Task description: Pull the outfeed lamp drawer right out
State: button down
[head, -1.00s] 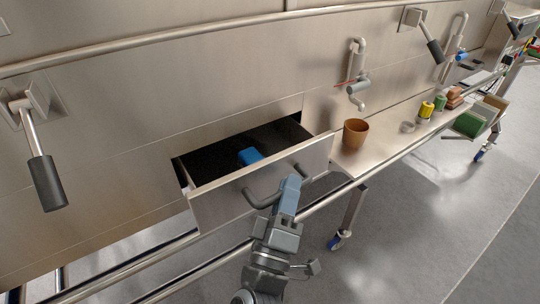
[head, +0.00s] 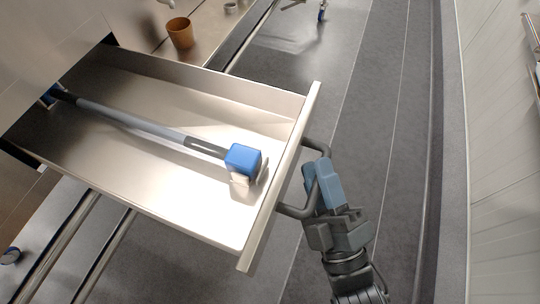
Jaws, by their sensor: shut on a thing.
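The drawer (head: 205,220) stands far out of the steel housing in the head view, its tray lit and open to sight. A long grey tool with a blue block head (head: 243,159) lies along the tray, its head near the front panel. The tool's far end is in the shadow by the housing. The dark bar handle (head: 290,211) sticks out from the front panel (head: 282,175). My gripper (head: 314,180) is at the handle's middle, shut on it, outside the panel. The fingertips' contact is partly hidden by the gripper body.
A brown cup (head: 180,32) and a small metal ring (head: 231,7) stand on the side shelf (head: 207,45) behind the drawer. Steel rails (head: 85,245) run below the drawer at left. Grey floor to the right is clear, with a pale wall (head: 500,150) beyond.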

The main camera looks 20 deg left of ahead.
jog(key=d, duration=1.5)
jog(key=shift+d, duration=0.4)
jog(key=shift+f, duration=0.1)
jog(key=c, duration=1.3)
grip_release()
jog(key=shift+d, duration=0.15)
jog(key=shift+o, duration=1)
jog(key=b+v, duration=0.2)
jog(key=v, duration=0.5)
jog(key=shift+s, duration=0.3)
jog(key=shift+d+f, duration=0.1)
jog(key=shift+d, duration=0.05)
